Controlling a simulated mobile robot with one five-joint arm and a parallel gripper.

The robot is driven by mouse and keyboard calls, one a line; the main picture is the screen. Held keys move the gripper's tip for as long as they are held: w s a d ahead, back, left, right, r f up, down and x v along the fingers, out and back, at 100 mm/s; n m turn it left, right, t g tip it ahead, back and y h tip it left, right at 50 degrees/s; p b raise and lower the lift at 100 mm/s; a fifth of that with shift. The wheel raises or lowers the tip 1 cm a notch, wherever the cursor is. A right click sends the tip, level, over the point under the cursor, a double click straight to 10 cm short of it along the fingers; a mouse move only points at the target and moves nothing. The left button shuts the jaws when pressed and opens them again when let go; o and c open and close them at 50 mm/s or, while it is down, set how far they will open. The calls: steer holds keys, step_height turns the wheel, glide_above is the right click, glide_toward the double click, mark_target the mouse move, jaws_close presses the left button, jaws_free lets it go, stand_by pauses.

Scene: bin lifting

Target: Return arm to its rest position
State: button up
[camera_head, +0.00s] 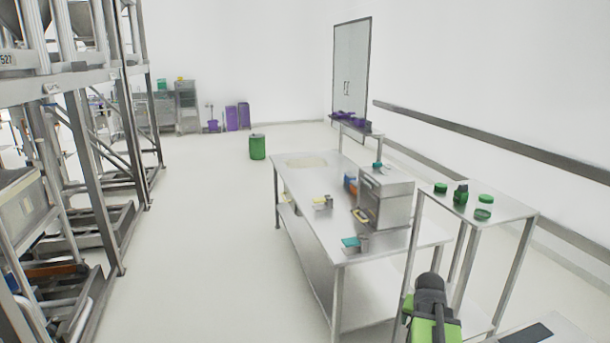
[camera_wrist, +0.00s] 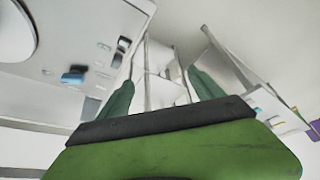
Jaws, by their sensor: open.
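My gripper (camera_wrist: 160,88) shows in the wrist view, with two dark green fingers spread apart and nothing between them. Its green body and black edge fill the bottom of that view. In the head view, a green and black part of my arm (camera_head: 431,312) is at the bottom, right of centre, in front of the small table with green containers. The fingers cannot be made out there.
A long steel table (camera_head: 310,190) holds a steel box (camera_head: 384,197). A small steel table (camera_head: 472,203) bears several green containers (camera_head: 460,194). Metal racking (camera_head: 110,180) stands at left. A green bin (camera_head: 257,147) stands farther back. The floor between racking and table is clear.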

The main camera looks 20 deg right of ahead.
steer(key=w+a+f+n+y+b, duration=0.1)
steer(key=w+a+n, duration=0.15)
steer(key=a, duration=0.45)
steer(key=w+a+f+n+b, duration=0.15)
steer(key=w+a, duration=0.25)
steer(key=a, duration=0.4)
steer(key=a+f+n+g+y+b, duration=0.1)
steer(key=a+f+n+y, duration=0.2)
steer(key=a, duration=1.6)
steer(key=s+a, duration=0.1)
steer(key=s+a+n+g, duration=0.1)
steer(key=s, duration=0.1)
steer(key=s+a+f+n+g, duration=0.1)
steer(key=shift+s+a+h, duration=0.3)
steer(key=shift+h, duration=0.1)
steer(key=shift+c, duration=0.5)
